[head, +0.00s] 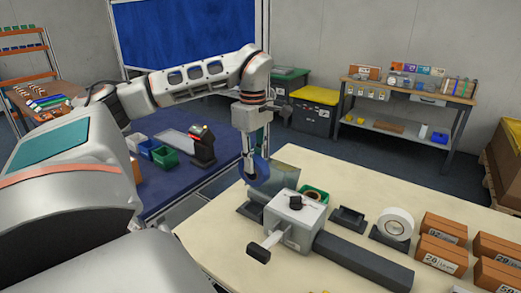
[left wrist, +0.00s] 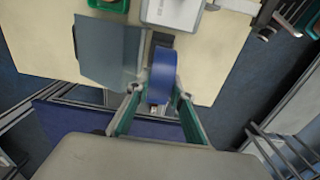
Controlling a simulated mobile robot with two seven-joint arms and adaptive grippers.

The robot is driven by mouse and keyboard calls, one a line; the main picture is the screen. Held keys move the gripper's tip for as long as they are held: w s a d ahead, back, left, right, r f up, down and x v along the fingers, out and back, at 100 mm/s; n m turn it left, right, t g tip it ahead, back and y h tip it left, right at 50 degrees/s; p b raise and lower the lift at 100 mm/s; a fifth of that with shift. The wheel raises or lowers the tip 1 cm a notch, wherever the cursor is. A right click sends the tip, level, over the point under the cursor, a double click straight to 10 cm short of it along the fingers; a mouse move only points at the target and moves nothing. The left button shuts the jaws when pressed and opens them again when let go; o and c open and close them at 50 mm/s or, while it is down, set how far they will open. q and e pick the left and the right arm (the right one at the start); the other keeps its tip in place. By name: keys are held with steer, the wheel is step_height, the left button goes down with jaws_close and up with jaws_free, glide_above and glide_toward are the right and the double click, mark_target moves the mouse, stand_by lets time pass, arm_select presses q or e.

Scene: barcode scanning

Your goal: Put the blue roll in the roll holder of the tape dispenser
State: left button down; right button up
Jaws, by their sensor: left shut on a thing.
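The blue roll (head: 257,170) is upright in my left gripper (head: 254,152), at the far left edge of the table. In the left wrist view, the blue roll (left wrist: 161,78) sits between the two green fingers of the gripper (left wrist: 158,95), which is shut on it. A dark stand (head: 250,211) is below the roll in the head view; a dark part (left wrist: 160,41) shows just beyond it in the wrist view. Whether the roll touches it, I cannot tell. A grey device with a light top (head: 296,207) stands beside it; which part is the dispenser's roll holder is unclear.
A grey panel (left wrist: 103,48) stands close beside the roll. A long dark bar (head: 363,262) extends in front. Bare tabletop (head: 350,180) lies behind.

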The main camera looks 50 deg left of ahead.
arm_select(q)
steer(key=shift+f, duration=4.95)
steer(key=c, duration=1.7)
jaws_free()
step_height(320, 180, up, 12)
